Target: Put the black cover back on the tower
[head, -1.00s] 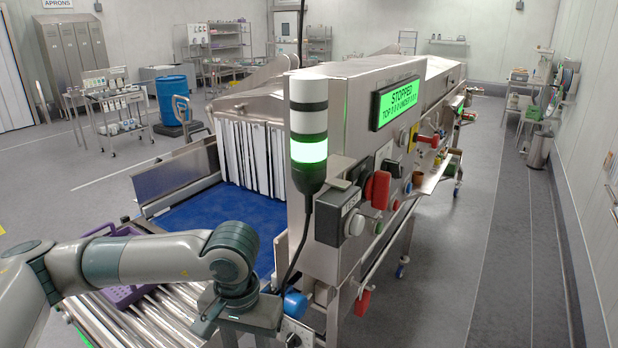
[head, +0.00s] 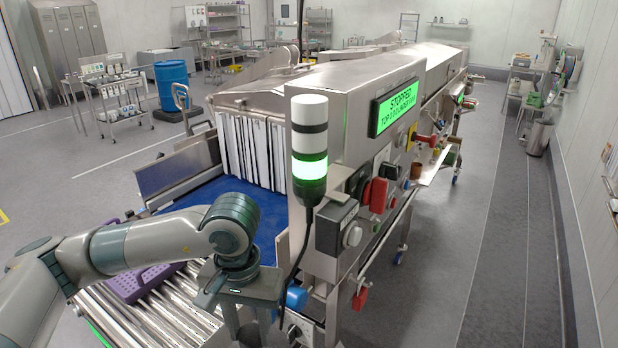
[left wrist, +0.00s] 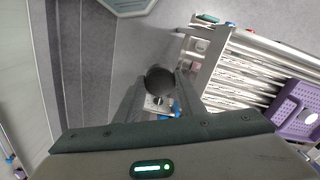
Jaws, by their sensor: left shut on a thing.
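The signal tower (head: 309,150) stands upright in the head view at the near corner of the steel machine. Its top is a bare white segment, and a green band glows lower down. My left gripper (head: 250,326) is at the bottom of the head view, below and left of the tower, its fingertips near or past the picture edge. In the left wrist view it is shut on a dark round piece (left wrist: 160,79), which looks like the black cover. The cover cannot be made out in the head view. My right gripper is not in view.
The stopped machine's display (head: 397,105) and red and black controls (head: 379,195) are right of the tower. A black cable hangs below it. A purple crate (head: 150,280) lies on the rollers (head: 160,315). A blue knob (head: 296,298) is close to my left gripper.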

